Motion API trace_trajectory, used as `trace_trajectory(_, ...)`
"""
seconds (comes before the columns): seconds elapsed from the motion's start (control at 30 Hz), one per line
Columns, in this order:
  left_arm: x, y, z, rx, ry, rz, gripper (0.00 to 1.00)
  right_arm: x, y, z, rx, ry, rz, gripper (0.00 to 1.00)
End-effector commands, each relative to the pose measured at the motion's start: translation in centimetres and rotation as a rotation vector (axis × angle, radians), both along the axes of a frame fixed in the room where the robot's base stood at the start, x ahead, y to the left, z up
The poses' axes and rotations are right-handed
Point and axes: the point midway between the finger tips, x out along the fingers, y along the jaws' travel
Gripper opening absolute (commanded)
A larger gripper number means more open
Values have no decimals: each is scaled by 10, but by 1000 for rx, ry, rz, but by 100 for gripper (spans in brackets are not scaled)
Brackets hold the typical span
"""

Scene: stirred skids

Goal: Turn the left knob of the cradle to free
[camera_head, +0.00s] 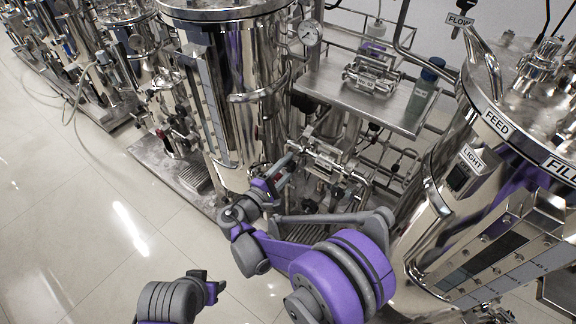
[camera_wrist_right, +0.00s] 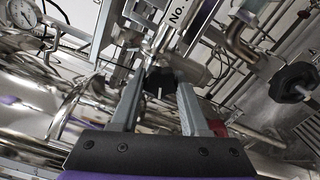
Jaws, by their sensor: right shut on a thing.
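My right gripper (camera_head: 287,166) reaches to the left end of a metal pipe-and-clamp assembly (camera_head: 330,160), which I take to be the cradle. In the right wrist view, the two grey fingers (camera_wrist_right: 160,90) stand either side of a black knob (camera_wrist_right: 160,78) and are shut on it. From its place at the left end, it appears to be the left knob. Its pointer setting is not readable. Another black knob (camera_wrist_right: 292,82) shows apart at the right of the wrist view. My left arm's end (camera_head: 208,286) is low in the head view, away from the equipment; its fingers are unclear.
A tall steel tank (camera_head: 262,110) stands behind the right gripper. A metal shelf (camera_head: 405,112) holds a clamp fixture (camera_head: 371,74) and a bottle (camera_head: 424,88). A tank labelled FEED (camera_head: 440,205) stands close at right. The floor (camera_head: 90,220) at left is clear.

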Motion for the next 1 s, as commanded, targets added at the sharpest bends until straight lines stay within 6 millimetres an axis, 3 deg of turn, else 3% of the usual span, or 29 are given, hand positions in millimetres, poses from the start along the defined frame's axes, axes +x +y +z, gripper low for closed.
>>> trace_trajectory(0.27, 0, 0, 0, 0, 0, 0, 50, 1, -1, 1, -1, -2, -2, 0)
trace_trajectory(0.3, 0, 0, 0, 0, 0, 0, 50, 1, -1, 1, -1, -2, -2, 52)
trace_trajectory(0.43, 0, 0, 0, 0, 0, 0, 50, 0, -1, 0, 0, -1, -2, 74)
trace_trajectory(1.0, 0, 0, 0, 0, 0, 0, 50, 1, -2, 0, 1, -1, -1, 74)
